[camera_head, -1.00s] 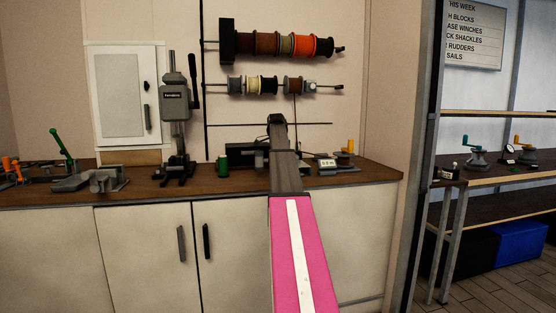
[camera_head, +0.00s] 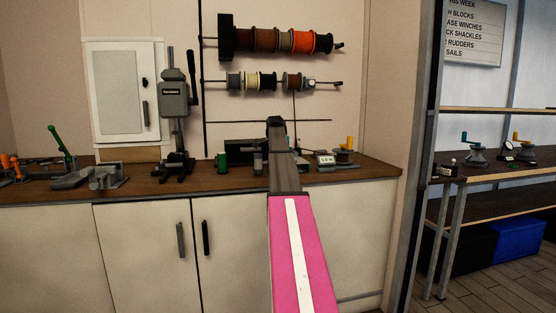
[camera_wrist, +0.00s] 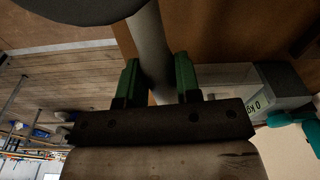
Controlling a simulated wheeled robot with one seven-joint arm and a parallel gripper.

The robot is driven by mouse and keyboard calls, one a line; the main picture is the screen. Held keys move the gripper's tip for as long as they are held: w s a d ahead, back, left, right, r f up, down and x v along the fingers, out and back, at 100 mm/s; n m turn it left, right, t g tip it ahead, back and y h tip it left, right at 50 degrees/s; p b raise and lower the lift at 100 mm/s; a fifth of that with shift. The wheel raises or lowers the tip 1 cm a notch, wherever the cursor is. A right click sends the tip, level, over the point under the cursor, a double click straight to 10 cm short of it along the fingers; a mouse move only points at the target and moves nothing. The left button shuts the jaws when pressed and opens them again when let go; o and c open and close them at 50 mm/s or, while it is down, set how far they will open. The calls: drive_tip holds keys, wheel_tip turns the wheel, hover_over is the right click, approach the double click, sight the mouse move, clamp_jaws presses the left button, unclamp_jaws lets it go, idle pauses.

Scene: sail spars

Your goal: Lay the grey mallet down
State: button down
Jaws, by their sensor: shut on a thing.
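In the wrist view, my gripper (camera_wrist: 158,82) is shut, its green-padded fingers on either side of a pale grey shaft. I take this shaft to be the handle of the grey mallet (camera_wrist: 150,45). It runs up the picture past the fingertips. A broad dark grey rounded shape at the top left may be the mallet's head; it is cut off by the frame. In the head view, my arm covers the middle of the bench, and I cannot make out the gripper or mallet there.
The brown bench top (camera_head: 225,182) carries a drill press (camera_head: 175,110), a green can (camera_head: 221,161) and a small device with a yellow handle (camera_head: 347,148). Spools (camera_head: 268,40) hang on the wall behind. A shelf rack (camera_head: 500,183) stands at the right.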

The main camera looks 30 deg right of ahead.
drive_tip(key=c, duration=0.7)
unclamp_jaws()
drive_tip(key=shift+c, duration=0.2)
wheel_tip(320, 180, up, 11)
drive_tip(key=a, duration=0.1)
drive_tip(key=shift+f, duration=0.15)
